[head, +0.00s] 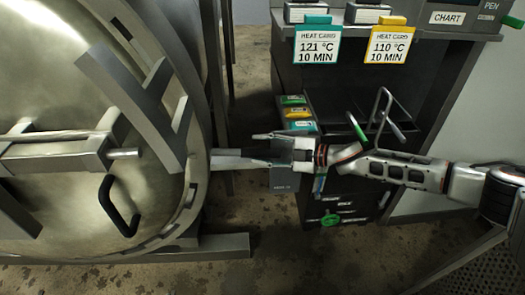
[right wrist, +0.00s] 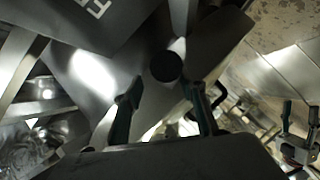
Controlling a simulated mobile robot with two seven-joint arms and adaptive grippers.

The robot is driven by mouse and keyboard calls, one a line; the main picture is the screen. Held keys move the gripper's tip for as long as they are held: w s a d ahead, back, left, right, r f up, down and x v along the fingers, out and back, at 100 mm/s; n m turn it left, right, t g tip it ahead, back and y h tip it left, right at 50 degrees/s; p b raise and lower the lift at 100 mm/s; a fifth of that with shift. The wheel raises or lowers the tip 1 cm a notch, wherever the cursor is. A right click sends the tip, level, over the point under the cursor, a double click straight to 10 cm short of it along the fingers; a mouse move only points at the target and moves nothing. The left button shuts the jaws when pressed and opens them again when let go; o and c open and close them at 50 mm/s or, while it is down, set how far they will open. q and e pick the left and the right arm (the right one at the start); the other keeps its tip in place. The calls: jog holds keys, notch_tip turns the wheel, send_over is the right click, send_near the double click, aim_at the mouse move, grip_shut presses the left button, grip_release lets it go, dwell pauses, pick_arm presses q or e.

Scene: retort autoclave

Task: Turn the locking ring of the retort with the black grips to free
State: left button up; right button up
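The retort door (head: 60,220) is a big domed metal disc at the left of the head view, with a grey locking ring (head: 199,180) around its edge. A metal bar juts right from the ring. My right gripper (head: 254,148) is beside this bar, pointing left. In the right wrist view its two dark fingers (right wrist: 163,95) stand apart, and a round black grip (right wrist: 166,66) shows between and beyond them. I cannot tell whether they touch it. My left gripper (right wrist: 300,110) shows at the right of that view, its fingers apart and empty.
A black curved handle (head: 118,207) sits on the door face. A dark cabinet (head: 350,95) with teal and yellow heat cards (head: 390,42) stands behind my right arm. Metal legs and a floor beam (head: 200,247) lie below the door. A grated platform (head: 480,270) is at lower right.

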jog(key=shift+w+d+f, duration=0.1)
jog(key=shift+d+f, duration=0.05)
jog(key=shift+f, duration=0.05)
dwell(0.3)
jog(key=shift+d, duration=0.2)
jog(key=v, duration=1.1)
jog(key=shift+s+d, duration=0.25)
jog(key=shift+r, duration=0.1)
